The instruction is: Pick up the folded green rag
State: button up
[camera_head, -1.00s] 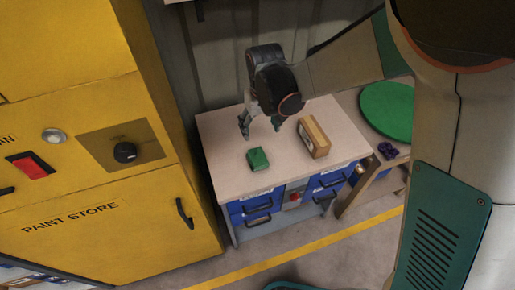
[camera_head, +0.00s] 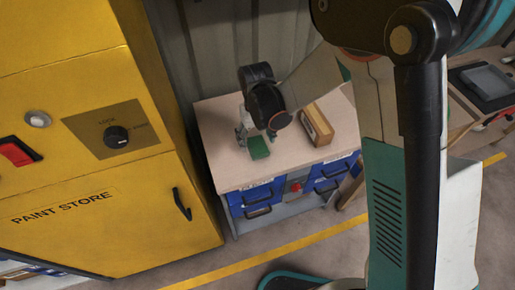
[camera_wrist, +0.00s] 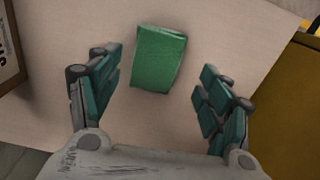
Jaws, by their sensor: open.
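The folded green rag (camera_head: 258,149) lies flat on the pale top of the workbench (camera_head: 228,174). In the wrist view the rag (camera_wrist: 159,58) is a green block shape, slightly tilted, beyond the fingertips and roughly midway between them. My gripper (camera_head: 253,138) is just behind the rag in the head view, pointing down and partly covering its far edge. In the wrist view my gripper (camera_wrist: 158,82) is open, with a teal-padded finger on each side and nothing between the pads. I cannot tell the exact height above the rag.
A brown box with a pale label (camera_head: 317,124) stands to the right of the rag. A yellow paint store cabinet (camera_head: 95,150) rises close on the left. Blue drawers (camera_head: 252,200) are under the benchtop. The benchtop's front is clear.

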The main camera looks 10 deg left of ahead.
aim_at(257, 145)
jog(key=f+b, duration=0.1)
jog(key=f, duration=0.3)
jog(key=shift+d, duration=0.2)
jog(key=shift+c, duration=0.3)
jog(key=c, duration=1)
jog(key=shift+r, duration=0.1)
notch_tip(257, 145, up, 20)
jog(key=p, duration=0.5)
jog(key=shift+p, duration=0.35)
